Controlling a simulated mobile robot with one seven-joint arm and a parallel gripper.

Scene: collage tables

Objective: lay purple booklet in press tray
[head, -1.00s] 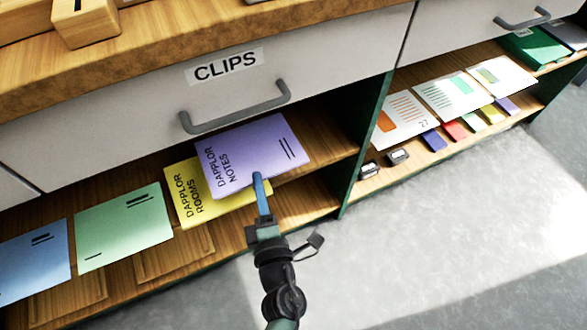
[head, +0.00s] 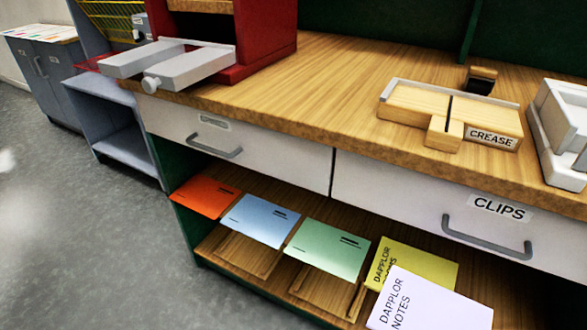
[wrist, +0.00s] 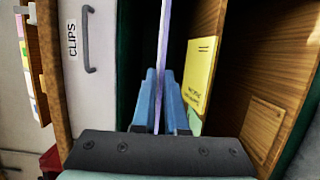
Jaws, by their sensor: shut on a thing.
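The purple booklet (head: 430,303), marked DAPPLOR NOTES, shows pale at the lower right of the head view, in front of the yellow booklet. In the wrist view it stands edge-on as a thin lilac strip (wrist: 164,35) between the blue fingers of my gripper (wrist: 161,76), which is shut on it. My gripper is outside the head view. A grey tray (head: 190,68) with a round knob sticks out from a red press (head: 268,40) at the left end of the bench top; its visible floor looks empty.
Orange (head: 205,196), blue (head: 260,220), green (head: 328,249) and yellow (head: 428,268) booklets lie on the shelf under the drawers. A wooden CREASE block (head: 450,112) and a white tray (head: 560,130) stand on the bench's right. The bench middle is clear.

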